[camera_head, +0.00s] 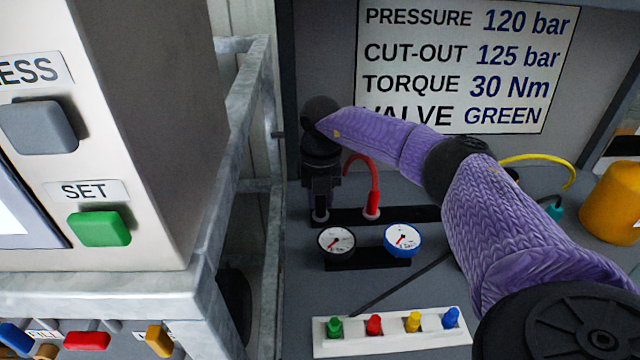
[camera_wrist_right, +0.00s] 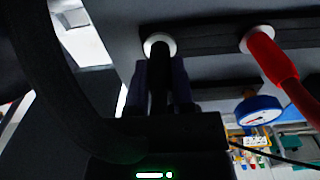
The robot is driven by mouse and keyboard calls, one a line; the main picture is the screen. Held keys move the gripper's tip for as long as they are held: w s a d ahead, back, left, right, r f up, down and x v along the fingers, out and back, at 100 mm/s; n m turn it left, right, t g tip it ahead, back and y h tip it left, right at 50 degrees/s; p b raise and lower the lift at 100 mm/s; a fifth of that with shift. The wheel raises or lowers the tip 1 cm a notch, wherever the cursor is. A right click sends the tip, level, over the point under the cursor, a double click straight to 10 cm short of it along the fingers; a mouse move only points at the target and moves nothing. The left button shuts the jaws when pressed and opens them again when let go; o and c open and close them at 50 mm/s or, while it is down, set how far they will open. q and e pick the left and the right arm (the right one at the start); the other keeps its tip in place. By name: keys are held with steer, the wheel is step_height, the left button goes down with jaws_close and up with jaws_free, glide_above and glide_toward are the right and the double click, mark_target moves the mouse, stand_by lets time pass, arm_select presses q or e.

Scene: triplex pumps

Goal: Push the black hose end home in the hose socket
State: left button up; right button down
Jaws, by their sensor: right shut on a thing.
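My right gripper (camera_head: 321,203) is at the left end of the dark socket strip and points down at it. It is shut on the black hose end (camera_wrist_right: 158,85), which stands between its fingers (camera_wrist_right: 165,90) in the right wrist view. The tip of the hose end meets the white-ringed hose socket (camera_wrist_right: 151,43); how deep it sits I cannot tell. In the head view the socket (camera_head: 320,217) shows just below the fingertips, and the hose end is mostly hidden by the gripper. My left gripper is not in view.
A red hose (camera_head: 374,185) stands in the neighbouring socket, close on the right. Two gauges (camera_head: 336,240) (camera_head: 402,238) sit in front. A white strip with coloured valves (camera_head: 392,331) is nearer. A grey metal frame (camera_head: 245,130) stands close on the left.

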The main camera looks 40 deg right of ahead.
stand_by(0.4)
steer(key=shift+r+p, duration=0.7)
steer(key=shift+r, duration=0.1)
steer(key=shift+r+p, duration=2.25)
steer(key=shift+r, duration=0.05)
steer(key=shift+f, duration=0.1)
